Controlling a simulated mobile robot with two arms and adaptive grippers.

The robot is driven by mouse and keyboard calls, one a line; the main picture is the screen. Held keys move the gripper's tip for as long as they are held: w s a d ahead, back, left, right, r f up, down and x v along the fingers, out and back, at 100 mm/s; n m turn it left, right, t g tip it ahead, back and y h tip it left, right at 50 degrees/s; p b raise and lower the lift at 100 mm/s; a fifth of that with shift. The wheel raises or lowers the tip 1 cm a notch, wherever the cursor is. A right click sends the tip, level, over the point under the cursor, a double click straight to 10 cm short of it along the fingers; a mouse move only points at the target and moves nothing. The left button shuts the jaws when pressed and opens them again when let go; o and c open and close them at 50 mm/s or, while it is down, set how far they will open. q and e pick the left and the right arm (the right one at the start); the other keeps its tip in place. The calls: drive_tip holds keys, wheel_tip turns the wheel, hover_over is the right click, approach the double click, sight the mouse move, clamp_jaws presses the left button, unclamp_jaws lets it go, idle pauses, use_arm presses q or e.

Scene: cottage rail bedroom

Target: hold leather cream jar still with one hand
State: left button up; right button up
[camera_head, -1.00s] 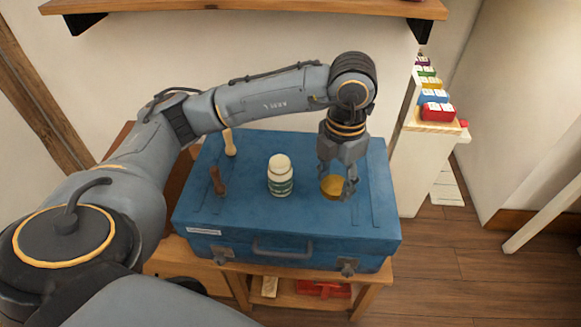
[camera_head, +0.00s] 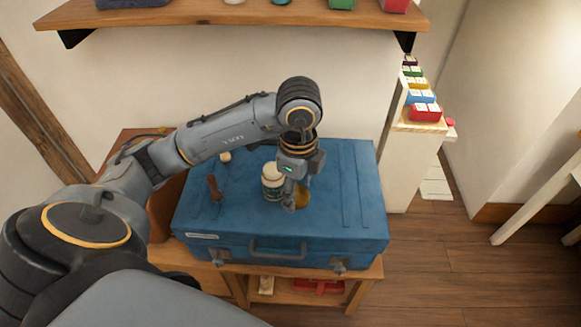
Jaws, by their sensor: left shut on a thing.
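A white jar with a green label (camera_head: 272,181) stands upright on the blue case (camera_head: 345,225). My left gripper (camera_head: 296,198) reaches down just to its right and is shut on a small round amber-yellow container (camera_head: 303,195), low over or on the case lid. The fingers partly cover the container, and I cannot tell whether it touches the lid or the white jar. No readable label shows which of the two is the leather cream jar. My right gripper is not in view.
A brown-handled tool (camera_head: 214,189) and a pale-handled one (camera_head: 225,157), mostly hidden by my arm, are on the case's left. The case rests on a wooden stand (camera_head: 355,285). A wooden shelf (camera_head: 250,13) runs above. The lid's right side is clear.

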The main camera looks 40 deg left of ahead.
use_arm(q)
drive_tip(key=w+a+f, duration=0.1)
drive_tip(key=w+f, duration=0.2)
drive_tip(key=w, duration=0.1)
drive_tip(key=w+a+f, duration=0.2)
drive_tip(key=w+f, duration=0.1)
drive_tip(key=w, duration=0.1)
drive_tip(key=w+a+f, duration=0.2)
drive_tip(key=w+f, duration=0.1)
drive_tip(key=w, duration=0.1)
drive_tip(key=shift+a+f, duration=0.15)
drive_tip(key=shift+f, duration=0.05)
wheel_tip(320, 180, down, 3)
drive_tip(key=shift+f+p, duration=0.1)
drive_tip(key=shift+p, duration=0.3)
drive_tip(key=shift+f, duration=0.15)
drive_tip(key=o, duration=1.3)
